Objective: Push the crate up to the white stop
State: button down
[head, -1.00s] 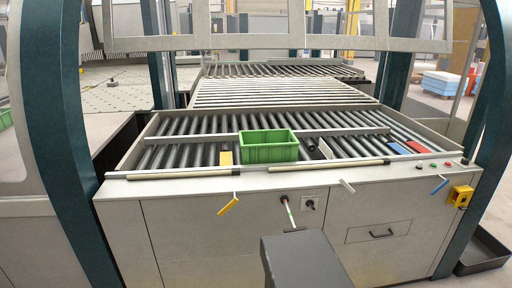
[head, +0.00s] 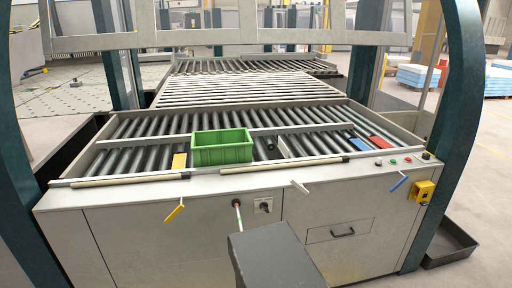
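The green crate (head: 222,152) is an open-topped box sitting upright on the dark rollers, left of the middle of the lane. A thin white plate, apparently the white stop (head: 284,147), stands among the rollers to the right of the crate. A gap lies between them, with a short dark cylinder (head: 270,143) in it. A white lever (head: 300,187) sticks out from the front edge below this plate. The dark grey block at the bottom is part of my arm. My gripper cannot be made out, and nothing of mine touches the crate.
A yellow plate (head: 179,161) lies just left of the crate. Blue (head: 359,144) and red (head: 378,143) plates lie far right. Rails run along the lane's back and front. Yellow (head: 174,213) and blue (head: 398,184) levers stick out in front. Teal posts flank the machine.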

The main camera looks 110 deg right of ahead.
aim_at(224, 146)
jog(key=u, duration=0.05)
jog(key=k, duration=1.95)
jog(key=z, duration=1.45)
jog(key=i, duration=1.65)
jog(key=z, duration=0.05)
